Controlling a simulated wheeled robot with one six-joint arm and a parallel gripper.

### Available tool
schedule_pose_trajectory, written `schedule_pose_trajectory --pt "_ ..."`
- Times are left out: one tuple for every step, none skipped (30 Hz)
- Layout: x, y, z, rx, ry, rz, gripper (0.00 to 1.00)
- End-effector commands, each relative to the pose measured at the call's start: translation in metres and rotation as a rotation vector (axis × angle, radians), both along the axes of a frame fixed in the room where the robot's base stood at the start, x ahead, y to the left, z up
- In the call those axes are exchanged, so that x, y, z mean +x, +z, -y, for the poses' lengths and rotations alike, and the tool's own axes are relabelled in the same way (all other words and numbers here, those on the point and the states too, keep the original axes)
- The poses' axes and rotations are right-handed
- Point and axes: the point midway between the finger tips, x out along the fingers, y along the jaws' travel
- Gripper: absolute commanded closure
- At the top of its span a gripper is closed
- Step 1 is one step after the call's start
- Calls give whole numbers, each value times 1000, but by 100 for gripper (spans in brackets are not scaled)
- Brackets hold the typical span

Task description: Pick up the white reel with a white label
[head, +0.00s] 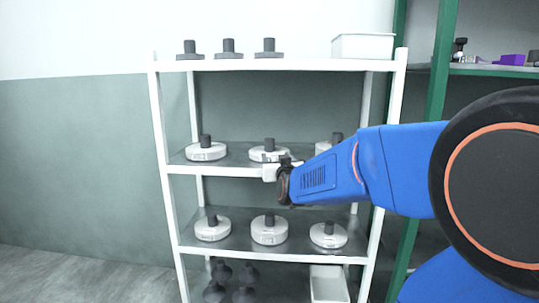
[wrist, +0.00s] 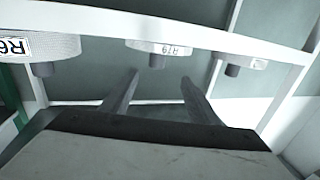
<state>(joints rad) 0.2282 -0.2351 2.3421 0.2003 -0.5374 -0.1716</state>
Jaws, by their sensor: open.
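Several white reels with dark upright posts stand on two shelves in the head view. The middle shelf holds a left reel (head: 206,152), a centre reel (head: 262,155) and a right reel (head: 322,147) partly hidden by my arm. The lower shelf holds a left reel (head: 212,232), a centre reel (head: 269,234) and a right reel (head: 328,238). My gripper (head: 277,172) is in front of the middle shelf, near its centre reel. In the inverted wrist view, my gripper (wrist: 160,78) is open and empty. Beyond its fingers is a reel (wrist: 158,47) with a white label, seemingly R79.
The white rack (head: 163,170) has shelf edges and posts close to my gripper. Its top holds dark posted bases (head: 228,52) and a white bin (head: 362,46). Dark items (head: 243,294) and another white bin (head: 329,285) are at the bottom. A green rack (head: 440,60) stands right.

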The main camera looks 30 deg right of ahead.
Motion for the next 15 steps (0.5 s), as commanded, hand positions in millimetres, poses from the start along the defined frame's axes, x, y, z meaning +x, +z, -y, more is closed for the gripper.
schedule_pose_trajectory --pt "3 1 2 -2 -4 6 45" --pt "5 1 3 -3 -4 8 45" --pt "8 1 4 -4 -5 8 45" --pt "11 1 5 -4 -5 8 45" --pt "14 1 6 -4 -4 7 45" --pt "19 1 8 -4 -4 7 45" --pt "23 1 10 -3 -4 6 45" --pt "28 1 11 -3 -4 6 45" --pt "33 1 13 -3 -4 8 45" --pt "37 1 14 -2 -4 7 45" --pt "42 1 16 -2 -4 7 45" --pt "47 1 18 -2 -4 7 45" --pt "51 1 19 -3 -4 8 45" --pt "55 1 21 -2 -4 7 45" --pt "61 1 23 -2 -4 7 45"
